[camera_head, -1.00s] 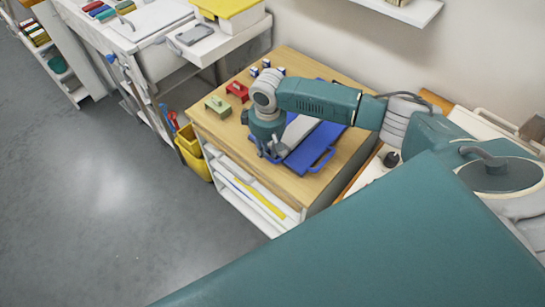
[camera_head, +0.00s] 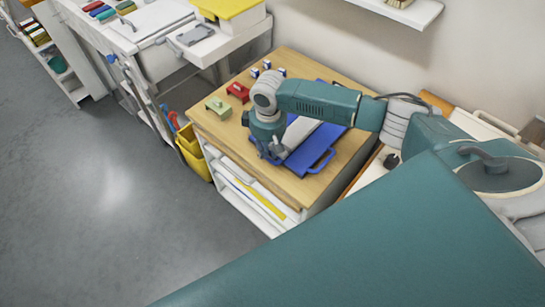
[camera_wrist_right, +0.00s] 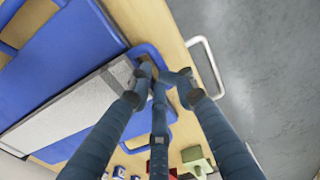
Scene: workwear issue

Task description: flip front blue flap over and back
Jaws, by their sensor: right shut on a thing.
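A blue folding board lies on the wooden table, with a flat grey-white piece (camera_head: 300,130) across it between blue panels. A wide blue panel (camera_head: 318,145) with a loop handle is on the right in the head view; it also shows in the wrist view (camera_wrist_right: 60,65). The front blue flap (camera_wrist_right: 60,150) shows as a narrow blue strip beyond the grey-white piece. My right gripper (camera_head: 273,158) is low at the board's front left edge. In the wrist view its fingers (camera_wrist_right: 158,78) close together on a blue handle, partly hiding it. My left gripper is out of view.
A green block (camera_head: 217,107) and a red block (camera_head: 238,91) stand on the table (camera_head: 212,124) left of the board, with small blue-white items behind. Yellow bins (camera_head: 190,150) stand at the table's left. Floor in front is clear.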

